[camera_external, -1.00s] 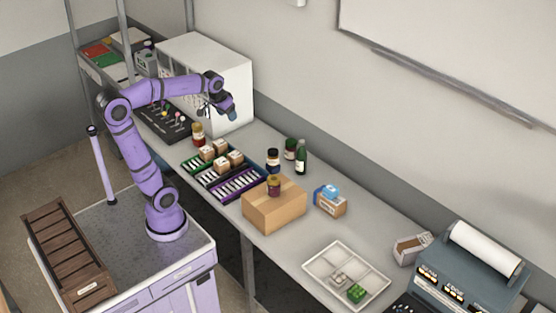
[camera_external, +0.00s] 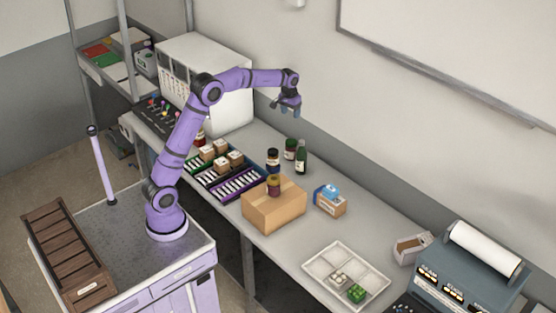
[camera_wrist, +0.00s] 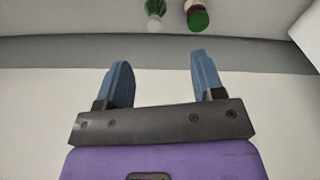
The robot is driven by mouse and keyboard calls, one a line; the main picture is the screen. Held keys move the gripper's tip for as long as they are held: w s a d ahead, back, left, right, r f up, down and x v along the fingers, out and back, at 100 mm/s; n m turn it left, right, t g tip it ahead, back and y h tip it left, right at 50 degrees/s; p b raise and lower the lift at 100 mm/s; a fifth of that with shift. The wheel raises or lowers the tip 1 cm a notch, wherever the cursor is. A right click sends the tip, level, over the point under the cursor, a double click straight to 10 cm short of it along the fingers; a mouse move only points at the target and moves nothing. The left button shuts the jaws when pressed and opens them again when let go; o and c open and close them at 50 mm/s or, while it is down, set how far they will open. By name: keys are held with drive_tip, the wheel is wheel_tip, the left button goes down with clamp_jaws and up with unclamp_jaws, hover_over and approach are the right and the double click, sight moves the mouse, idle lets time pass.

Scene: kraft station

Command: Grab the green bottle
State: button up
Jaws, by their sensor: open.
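The green bottle (camera_external: 301,160) stands upright on the grey bench near the wall, with a dark neck and a pale label. In the wrist view a green bottle (camera_wrist: 155,8) shows at the top edge, partly cut off. My gripper (camera_external: 288,110) is above the bench, higher than the bottle and apart from it. In the wrist view its two blue fingers (camera_wrist: 163,68) are spread with nothing between them.
A green-lidded jar (camera_external: 290,149) stands close beside the bottle, and a dark jar (camera_external: 272,160) is left of it. A cardboard box (camera_external: 274,205) carries a small jar (camera_external: 273,186). A blue-topped carton (camera_external: 329,203) stands to the right. The wall is close behind.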

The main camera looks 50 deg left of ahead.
drive_tip(key=g, duration=0.1)
approach(302, 141)
drive_tip(key=shift+w+d, duration=0.15)
drive_tip(key=shift+w, duration=0.2)
drive_tip(key=shift+w+f, duration=0.15)
drive_tip(key=shift+f, duration=0.2)
wheel_tip(302, 141, down, 5)
drive_tip(key=f, duration=0.4)
drive_tip(key=shift+s+f, duration=0.15)
drive_tip(key=shift+s, duration=0.25)
drive_tip(key=shift+f, duration=0.6)
clamp_jaws()
